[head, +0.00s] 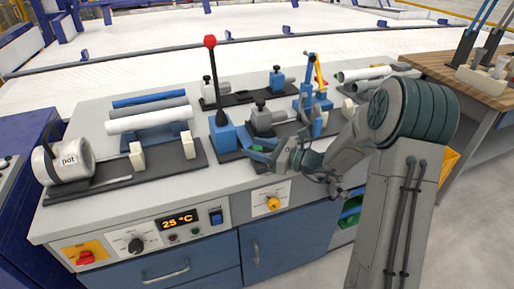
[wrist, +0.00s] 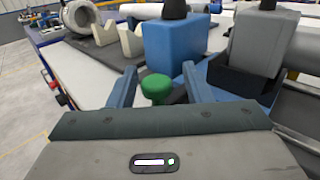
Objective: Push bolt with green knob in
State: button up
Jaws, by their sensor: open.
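A bolt with a green knob (wrist: 156,88) shows in the wrist view, just in front of a blue block (wrist: 172,42). The knob lies between the two blue fingers of my gripper (wrist: 159,84), which are open with room on both sides. I cannot tell whether either finger touches it. In the head view my gripper (head: 255,147) is low at the bench's front, beside the blue block (head: 223,132) with the red-topped lever (head: 210,42).
A grey clamp block (wrist: 262,45) stands right of the blue block. A control panel with a display (head: 178,220) is on the bench front. The bench's front left surface is clear.

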jog(key=v, duration=1.3)
jog(key=shift+d+p, duration=0.25)
jog(key=shift+p, duration=0.05)
jog(key=shift+s, duration=0.15)
